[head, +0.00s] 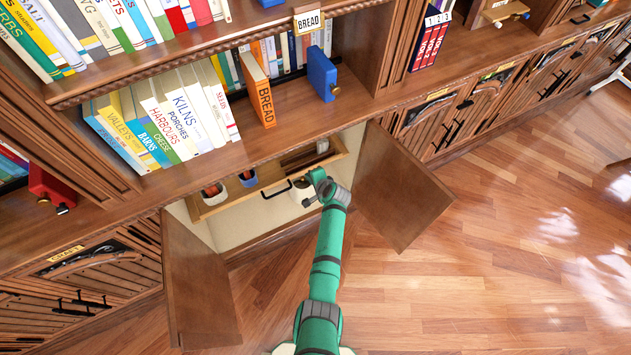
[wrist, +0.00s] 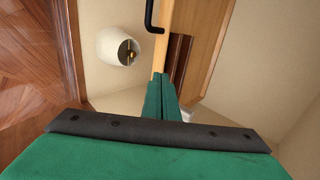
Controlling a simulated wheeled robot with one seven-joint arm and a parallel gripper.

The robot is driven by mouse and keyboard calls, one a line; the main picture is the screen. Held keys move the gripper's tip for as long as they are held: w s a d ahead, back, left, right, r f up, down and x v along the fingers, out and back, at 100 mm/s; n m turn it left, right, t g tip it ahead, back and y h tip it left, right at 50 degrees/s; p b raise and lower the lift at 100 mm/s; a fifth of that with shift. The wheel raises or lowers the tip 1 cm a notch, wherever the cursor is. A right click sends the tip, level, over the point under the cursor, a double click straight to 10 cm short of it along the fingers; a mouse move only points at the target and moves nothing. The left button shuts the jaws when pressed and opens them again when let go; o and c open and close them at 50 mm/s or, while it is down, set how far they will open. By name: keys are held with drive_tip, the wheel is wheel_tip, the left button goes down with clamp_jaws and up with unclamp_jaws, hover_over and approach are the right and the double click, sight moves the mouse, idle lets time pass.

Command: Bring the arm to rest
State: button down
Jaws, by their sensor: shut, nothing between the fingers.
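My green arm reaches from the bottom of the head view into an open cabinet. My gripper shows in the wrist view (wrist: 164,85) with its two green fingers together and nothing between them. Its wrist end is beside the front of a pulled-out wooden drawer (head: 240,203) with a black handle. In the head view the fingertips are hard to make out. In the wrist view the fingers overlap the drawer front (wrist: 210,50) in the picture; I cannot tell whether they touch it.
The left cabinet door (head: 198,285) and right door (head: 402,185) stand open on either side of my arm. Shelves of books are above. Floor at right (head: 500,270) is clear.

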drive_tip(key=v, duration=0.6)
drive_tip(key=shift+r, duration=0.15)
drive_tip(key=shift+s+d, duration=0.1)
drive_tip(key=shift+s, duration=0.05)
drive_tip(key=s+d+r+n+t+h, duration=0.1)
drive_tip(key=s+d+n+t+h, duration=0.15)
drive_tip(key=s, duration=1.05)
drive_tip(key=s+d+r+n+t+h, duration=0.1)
drive_tip(key=s+d+n+h, duration=0.15)
drive_tip(key=s, duration=1.15)
drive_tip(key=s+r+n+t, duration=0.2)
drive_tip(key=s+r, duration=0.6)
drive_tip(key=r, duration=0.4)
drive_tip(key=s+a+r+n+t, duration=0.1)
drive_tip(key=s+r+n, duration=0.3)
drive_tip(key=s+r, duration=0.5)
wheel_tip(320, 180, up, 4)
drive_tip(key=shift+s+r+n+t, duration=0.2)
drive_tip(key=shift+s+n+t, duration=0.1)
drive_tip(key=shift+t, duration=0.15)
drive_tip(key=shift+w, duration=0.1)
